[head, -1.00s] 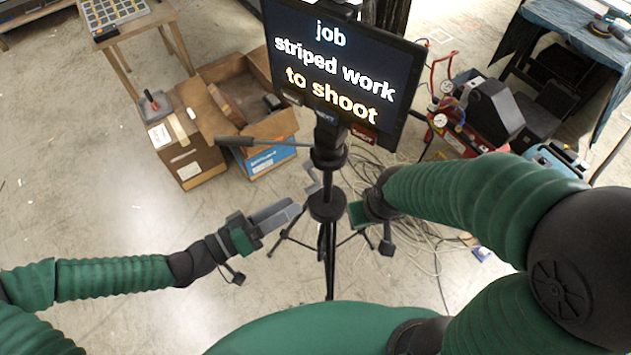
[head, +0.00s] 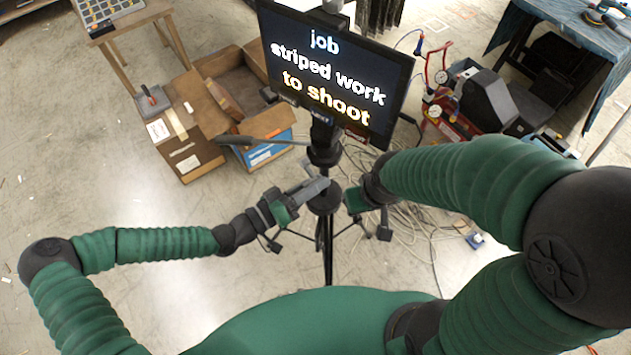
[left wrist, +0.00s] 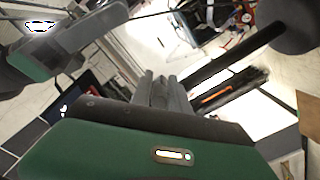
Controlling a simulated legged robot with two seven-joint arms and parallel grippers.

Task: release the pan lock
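A black tripod (head: 327,200) stands in front of me and carries a screen reading "job striped work to shoot". A long pan handle (head: 262,141) sticks out to the left from the tripod head (head: 324,150). I cannot make out the pan lock clearly; the area just below the head is partly covered by my left gripper. My left gripper (head: 314,188) is beside the tripod column, its grey fingers pointing at it. In the left wrist view its fingers (left wrist: 161,92) stand slightly apart. My right gripper (head: 350,202) is at the column's right side, its fingers hidden.
The screen (head: 335,75) hangs over the tripod head. Open cardboard boxes (head: 205,125) stand on the floor behind left, beside a small table (head: 115,20). A red compressor (head: 455,115) and loose cables (head: 415,215) lie to the right.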

